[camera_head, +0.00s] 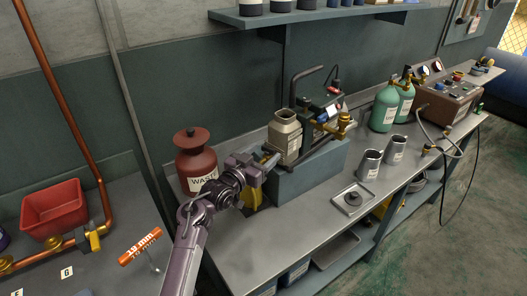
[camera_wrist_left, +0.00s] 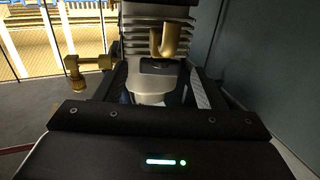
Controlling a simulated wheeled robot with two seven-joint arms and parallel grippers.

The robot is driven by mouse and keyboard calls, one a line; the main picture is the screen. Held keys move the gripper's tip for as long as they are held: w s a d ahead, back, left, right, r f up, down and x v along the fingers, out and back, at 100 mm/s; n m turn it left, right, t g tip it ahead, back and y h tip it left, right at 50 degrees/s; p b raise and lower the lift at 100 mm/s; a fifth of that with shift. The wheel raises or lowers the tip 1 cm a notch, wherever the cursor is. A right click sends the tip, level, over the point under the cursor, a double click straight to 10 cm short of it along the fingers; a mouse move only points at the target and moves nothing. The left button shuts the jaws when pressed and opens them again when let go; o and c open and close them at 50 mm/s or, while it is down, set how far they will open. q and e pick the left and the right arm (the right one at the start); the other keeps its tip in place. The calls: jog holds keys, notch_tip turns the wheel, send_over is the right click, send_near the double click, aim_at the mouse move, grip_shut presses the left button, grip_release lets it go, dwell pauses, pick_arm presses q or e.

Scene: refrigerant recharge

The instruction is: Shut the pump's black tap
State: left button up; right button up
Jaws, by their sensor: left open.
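The pump (camera_head: 322,114) stands on a blue-grey block, with a black bent handle and brass fittings (camera_head: 345,122) at its right. In the left wrist view its ribbed grey body (camera_wrist_left: 158,28) fills the top middle, with a brass elbow (camera_wrist_left: 168,42) in front and a brass valve (camera_wrist_left: 88,65) at the left. I cannot make out the black tap for certain. My left gripper (camera_head: 274,160) is open beside the block's left end, just below the beige canister (camera_head: 285,138). Its fingertips are hard to separate from the block. My right gripper does not show.
A dark red waste canister (camera_head: 196,163) stands close to my left arm. A yellow item (camera_head: 252,196) is partly hidden behind the gripper. Two metal cups (camera_head: 370,165) and a small tray (camera_head: 352,198) sit right of the block. Green cylinders (camera_head: 385,108) stand farther right.

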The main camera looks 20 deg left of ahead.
pick_arm(q)
jog(key=shift+w+d, duration=0.15)
jog(key=shift+w, duration=0.2)
jog(key=shift+c, duration=0.3)
jog(key=c, duration=0.9)
jog(key=shift+w+a+m+g+h+b, duration=0.15)
jog(key=shift+m+g+h+b, duration=0.2)
jog(key=shift+m+h, duration=0.35)
jog(key=shift+a+m+g+h+b, duration=0.1)
jog(key=shift+m+g+h+b, duration=0.25)
jog(key=shift+h, duration=0.55)
jog(key=o, duration=1)
jog(key=shift+c, duration=0.2)
jog(key=shift+r, duration=0.1)
notch_tip(320, 180, up, 20)
jog(key=b, duration=0.3)
